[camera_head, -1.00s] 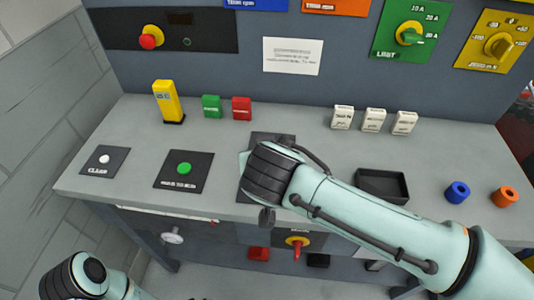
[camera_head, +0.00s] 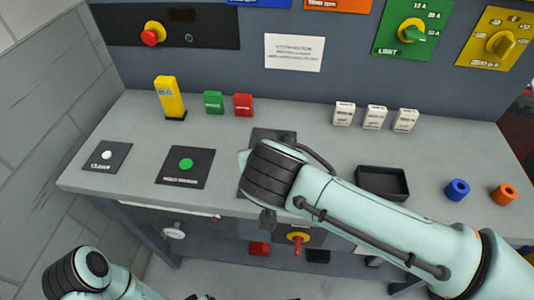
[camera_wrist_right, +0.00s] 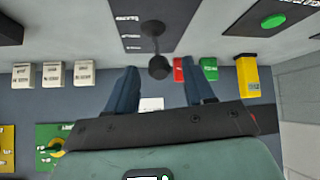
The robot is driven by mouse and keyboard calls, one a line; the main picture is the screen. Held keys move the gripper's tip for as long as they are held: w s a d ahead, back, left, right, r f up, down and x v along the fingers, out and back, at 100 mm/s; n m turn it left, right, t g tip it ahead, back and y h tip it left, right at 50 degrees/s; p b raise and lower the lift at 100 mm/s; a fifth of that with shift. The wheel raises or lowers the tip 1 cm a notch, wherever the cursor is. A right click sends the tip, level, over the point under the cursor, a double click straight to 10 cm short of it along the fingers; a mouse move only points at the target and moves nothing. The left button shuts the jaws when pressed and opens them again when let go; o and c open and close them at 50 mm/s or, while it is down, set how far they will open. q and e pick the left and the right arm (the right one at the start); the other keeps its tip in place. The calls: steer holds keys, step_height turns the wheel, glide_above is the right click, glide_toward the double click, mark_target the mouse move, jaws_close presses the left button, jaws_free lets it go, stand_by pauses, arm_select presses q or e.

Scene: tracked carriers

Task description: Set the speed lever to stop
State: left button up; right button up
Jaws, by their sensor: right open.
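The speed lever (camera_wrist_right: 154,38) is a dark stem with a round black knob (camera_wrist_right: 158,67), standing on a dark plate (camera_wrist_right: 135,20) in the right wrist view. My right gripper (camera_wrist_right: 162,78) is open, its two blue-grey fingers on either side of the knob in the picture. I cannot tell how deep the knob sits between them, and no contact shows. In the head view the right wrist covers the lever, and only part of its dark plate (camera_head: 272,134) shows. The lever's stop marking is not readable. Only part of my left arm shows at the lower left; its gripper is out of view.
On the console (camera_head: 225,135) are a green button (camera_head: 186,164), a white button (camera_head: 107,155), a yellow block (camera_head: 169,96), small green (camera_head: 213,102) and red (camera_head: 243,104) blocks, and a black tray (camera_head: 384,183). A red-and-yellow switch (camera_head: 298,239) is on the front face below.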

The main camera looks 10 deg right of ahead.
arm_select(q)
steer(key=shift+g+h, duration=0.4)
steer(key=shift+g, duration=0.3)
steer(key=s+r, duration=0.1)
steer(key=s+d+r+p, duration=0.1)
steer(key=s, duration=0.1)
steer(key=s+d+r+p, duration=0.1)
steer(key=shift+s+d, duration=0.1)
steer(key=shift+s, duration=0.1)
arm_select(e)
steer(key=d+v, duration=0.1)
steer(key=v, duration=1)
steer(key=shift+a+r, duration=0.15)
steer(key=shift+a, duration=0.3)
steer(key=shift+s, duration=0.15)
